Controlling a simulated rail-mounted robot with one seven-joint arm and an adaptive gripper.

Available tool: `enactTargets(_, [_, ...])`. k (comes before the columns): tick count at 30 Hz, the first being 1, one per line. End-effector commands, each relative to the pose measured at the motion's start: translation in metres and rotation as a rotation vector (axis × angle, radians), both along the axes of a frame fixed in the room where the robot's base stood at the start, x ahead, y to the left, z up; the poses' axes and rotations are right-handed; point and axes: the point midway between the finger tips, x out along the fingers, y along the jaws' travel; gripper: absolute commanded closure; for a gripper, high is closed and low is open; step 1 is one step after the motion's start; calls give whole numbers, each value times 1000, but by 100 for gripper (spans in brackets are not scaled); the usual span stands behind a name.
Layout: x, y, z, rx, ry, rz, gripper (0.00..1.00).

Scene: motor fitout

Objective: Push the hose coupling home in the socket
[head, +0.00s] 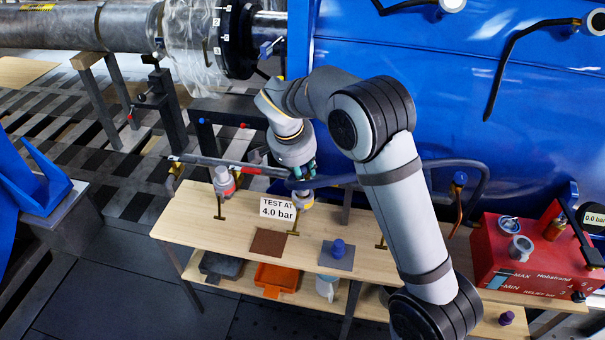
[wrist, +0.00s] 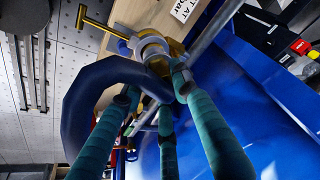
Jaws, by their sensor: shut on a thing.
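My gripper (head: 303,178) points down over the bench's back edge, just above a pale socket with a yellow band (head: 302,200). In the wrist view, the teal fingers (wrist: 165,92) close at the end of a thick dark blue hose (wrist: 82,95). The hose coupling is mostly hidden between the fingers. The socket (wrist: 152,42) shows a whitish ring and yellow body right beyond the fingertips. The coupling end is at or against the socket; I cannot tell how deep it sits. In the head view the hose (head: 400,168) runs right from my gripper.
A red-collared fitting (head: 224,182) stands to the left, and a "TEST AT 4.0 bar" sign (head: 278,208) stands close by. A blue part sits on a grey mat (head: 345,262). A red pump unit (head: 505,265) is at right. The blue tank wall (head: 450,100) rises behind.

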Motion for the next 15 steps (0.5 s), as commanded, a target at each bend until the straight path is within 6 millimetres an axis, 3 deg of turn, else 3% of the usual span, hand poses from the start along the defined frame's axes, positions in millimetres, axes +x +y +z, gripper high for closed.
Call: enactTargets(15, [0,0,-12,0,-1,0,100])
